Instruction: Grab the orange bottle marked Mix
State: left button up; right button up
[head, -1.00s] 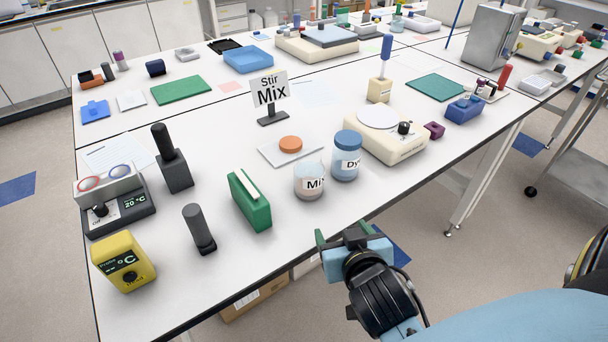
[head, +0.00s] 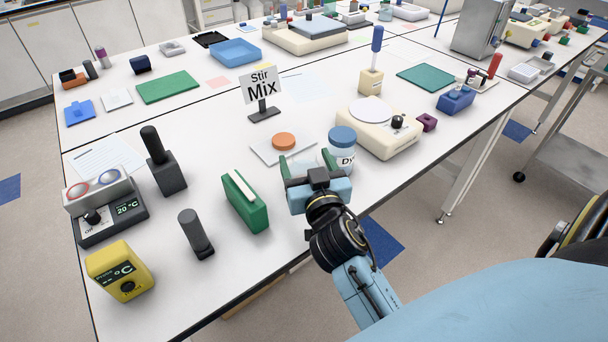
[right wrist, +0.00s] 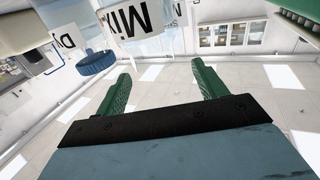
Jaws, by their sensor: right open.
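The Mix bottle, a clear jar with a white label, shows in the right wrist view (right wrist: 135,18), upside down at the top edge, ahead of the fingers. My left gripper is not in view.
A blue-capped jar marked Dy (head: 342,140) stands close to the right of my gripper. A green box (head: 245,203) stands to the left. The Stir Mix sign (head: 262,90) is behind the tray. A cream stirrer plate (head: 375,135) is on the right.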

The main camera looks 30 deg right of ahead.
aim_at(301, 149)
jog(key=w, duration=0.1)
jog(key=w+d+f, duration=0.1)
jog(key=w, duration=0.1)
jog(key=w+d, duration=0.1)
jog(key=w, duration=0.1)
jog(key=shift+f, duration=0.15)
grip_shut()
dwell(0.4)
